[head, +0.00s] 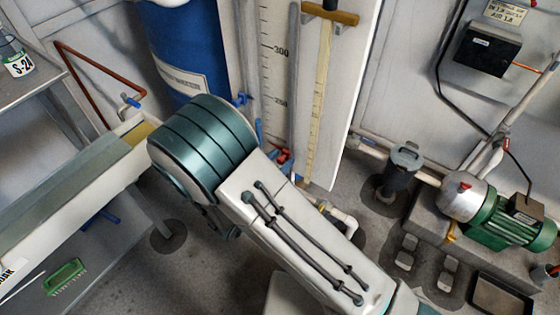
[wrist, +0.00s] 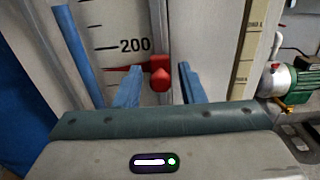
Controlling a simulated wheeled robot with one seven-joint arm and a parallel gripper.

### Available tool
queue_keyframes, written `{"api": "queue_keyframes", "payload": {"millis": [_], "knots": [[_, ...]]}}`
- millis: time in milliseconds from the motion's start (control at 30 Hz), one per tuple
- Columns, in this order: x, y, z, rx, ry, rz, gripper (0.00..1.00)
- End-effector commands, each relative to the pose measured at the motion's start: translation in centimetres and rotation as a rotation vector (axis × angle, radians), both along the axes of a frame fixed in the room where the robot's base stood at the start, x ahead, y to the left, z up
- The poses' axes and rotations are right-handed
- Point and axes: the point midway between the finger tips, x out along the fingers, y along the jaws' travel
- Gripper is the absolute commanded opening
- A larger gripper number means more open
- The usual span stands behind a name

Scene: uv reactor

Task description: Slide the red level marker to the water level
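The red level marker (wrist: 160,74) sits on the grey vertical rail (wrist: 156,25) in the wrist view, its pointer reaching left just below the 200 mark. A red part by the rail's lower end also shows in the head view (head: 283,155). My gripper (wrist: 159,72) is open, with one blue finger on each side of the marker and visible gaps between. The scale board (wrist: 110,25) carries black ticks. A blue column (wrist: 75,52) stands left of it, its top above the 200 mark.
A wooden-handled strip (head: 324,90) hangs right of the rail. A blue drum (head: 188,50) stands behind at left, beside a grey trough (head: 60,190). A green pump (head: 500,225) and pipes are at right. Some grey floor is open below.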

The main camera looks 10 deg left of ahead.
Motion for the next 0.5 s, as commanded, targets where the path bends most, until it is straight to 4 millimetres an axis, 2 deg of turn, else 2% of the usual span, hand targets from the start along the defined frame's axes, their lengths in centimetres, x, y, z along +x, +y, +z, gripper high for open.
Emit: {"api": "queue_keyframes", "payload": {"millis": [333,367,467,500], "knots": [[0.49,-0.19,0.01,0.000,0.001,0.000,0.36],[0.49,-0.19,0.01,0.000,0.001,0.000,0.33],[0.48,-0.19,0.01,0.000,0.001,0.000,0.05],[0.48,-0.19,0.01,0.000,0.001,0.000,0.00]]}}
